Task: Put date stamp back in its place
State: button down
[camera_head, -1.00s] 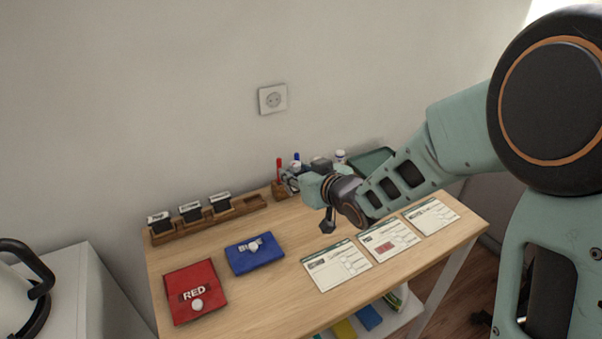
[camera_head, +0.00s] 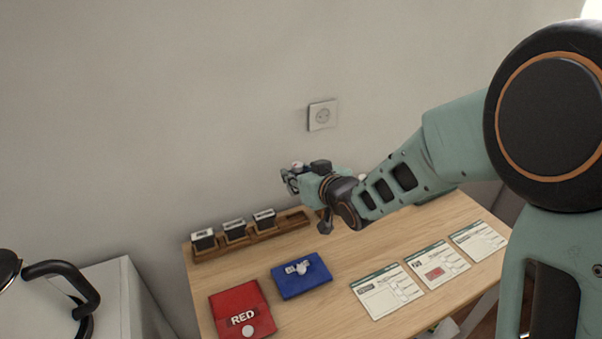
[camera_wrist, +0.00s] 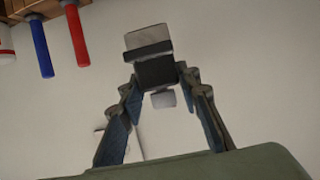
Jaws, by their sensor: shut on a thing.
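My gripper (camera_head: 290,182) is raised in front of the wall, above the right end of the wooden stamp rack (camera_head: 293,219). In the wrist view my gripper (camera_wrist: 165,90) is shut on a small black and grey stamp (camera_wrist: 153,68), which I take to be the date stamp. Its label is not readable, and in the head view I cannot clearly make it out. Three other stamps stand in the rack: a left one (camera_head: 203,239), a middle one (camera_head: 235,230) and a right one (camera_head: 264,219). The rack's right end shows no stamp.
A red ink pad (camera_head: 240,300) and a blue ink pad (camera_head: 302,280) lie in front of the rack. Three forms lie to the right, the middle one (camera_head: 437,264) bearing a red mark. Blue (camera_wrist: 40,45) and red (camera_wrist: 75,35) markers show in the wrist view.

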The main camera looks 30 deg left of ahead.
jog(key=shift+a, duration=0.15)
jog(key=shift+f+b, duration=1.55)
jog(key=shift+f, duration=0.75)
jog(key=shift+f+b, duration=0.15)
jog(key=shift+b, duration=0.2)
jog(key=shift+f+b, duration=2.65)
jog(key=shift+f, duration=0.15)
jog(key=c, duration=1.6)
grip_release()
